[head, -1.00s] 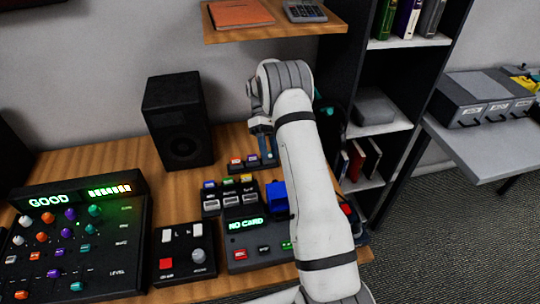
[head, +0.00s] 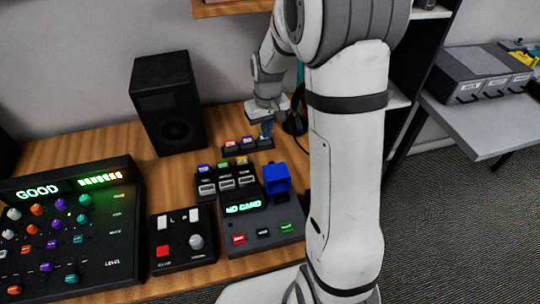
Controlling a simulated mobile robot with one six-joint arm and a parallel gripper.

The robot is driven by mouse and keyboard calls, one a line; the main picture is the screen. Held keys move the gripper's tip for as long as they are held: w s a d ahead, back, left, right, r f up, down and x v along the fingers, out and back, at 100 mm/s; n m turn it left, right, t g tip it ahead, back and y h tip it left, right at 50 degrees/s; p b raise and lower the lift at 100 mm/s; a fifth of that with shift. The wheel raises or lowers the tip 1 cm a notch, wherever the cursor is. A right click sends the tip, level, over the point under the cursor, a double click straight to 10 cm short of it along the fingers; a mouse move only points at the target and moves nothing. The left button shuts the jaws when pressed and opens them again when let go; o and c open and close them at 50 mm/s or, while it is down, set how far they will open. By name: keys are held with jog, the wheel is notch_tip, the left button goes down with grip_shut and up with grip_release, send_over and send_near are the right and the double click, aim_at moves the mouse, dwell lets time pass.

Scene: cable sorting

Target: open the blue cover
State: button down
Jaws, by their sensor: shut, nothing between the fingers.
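The blue cover (head: 276,177) is a small blue box shape at the right of the dark device with the green "NO CARD" display (head: 244,207). I cannot tell whether it stands raised or closed. My gripper (head: 267,133) points down behind the cover, near the right end of a small row of coloured buttons (head: 240,145). It is shut with nothing in it and is apart from the cover. The fingertips are small and hard to make out.
A black speaker (head: 168,103) stands left of my gripper. A mixer (head: 65,235) and a small control box (head: 182,238) sit left of the device. Several grey switches (head: 227,184) lie just left of the cover. Bare wood shows behind the mixer.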

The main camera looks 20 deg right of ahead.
aim_at(271, 162)
jog(key=s+f+m+t, duration=0.1)
jog(key=s+f, duration=0.2)
jog(key=f, duration=0.5)
jog(key=shift+f+t+p, duration=0.2)
jog(key=shift+t+p, duration=0.2)
jog(key=shift+p, duration=0.05)
dwell(0.3)
jog(key=shift+s+r, duration=0.75)
jog(key=shift+r, duration=0.2)
jog(key=shift+w+f, duration=0.1)
